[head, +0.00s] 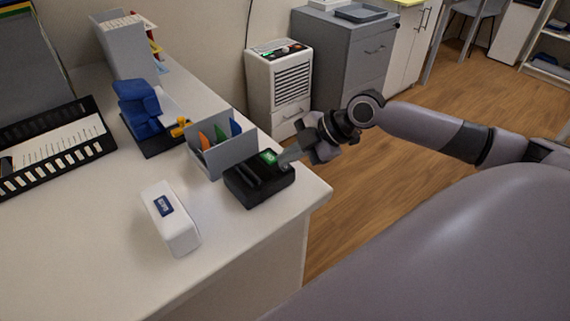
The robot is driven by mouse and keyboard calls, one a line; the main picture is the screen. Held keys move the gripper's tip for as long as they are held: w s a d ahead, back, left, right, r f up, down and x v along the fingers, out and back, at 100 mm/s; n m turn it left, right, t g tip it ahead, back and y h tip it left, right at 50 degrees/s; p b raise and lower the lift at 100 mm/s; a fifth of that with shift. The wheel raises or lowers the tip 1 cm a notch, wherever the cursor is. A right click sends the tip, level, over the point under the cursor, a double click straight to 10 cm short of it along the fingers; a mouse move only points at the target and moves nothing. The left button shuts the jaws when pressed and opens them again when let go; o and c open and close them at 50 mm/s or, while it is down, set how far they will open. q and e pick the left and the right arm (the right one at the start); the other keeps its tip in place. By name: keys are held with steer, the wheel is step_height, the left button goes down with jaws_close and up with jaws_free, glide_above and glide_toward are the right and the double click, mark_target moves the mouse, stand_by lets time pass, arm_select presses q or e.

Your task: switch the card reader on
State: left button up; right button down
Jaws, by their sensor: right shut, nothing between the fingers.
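The card reader (254,182) is a black box near the right corner of the white counter, with a small lit green display (269,157) on its top. My right gripper (287,158) comes in from the right. It is shut and empty, with its fingertips at the reader's right end, beside the green display. I cannot tell whether the fingertips touch the reader. My left gripper is not in view.
A grey holder with coloured cards (222,152) stands right behind the reader. A white box with a blue label (171,219) lies to the left in front. A blue device (139,107) and a black tray (58,150) are farther left. The counter's front is clear.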

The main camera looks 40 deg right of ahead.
mark_target(289, 167)
steer(key=shift+f, duration=0.15)
stand_by(0.4)
steer(key=shift+r+p, duration=0.6)
steer(key=shift+p, duration=0.1)
step_height(289, 167, up, 6)
steer(key=p, duration=0.5)
stand_by(0.5)
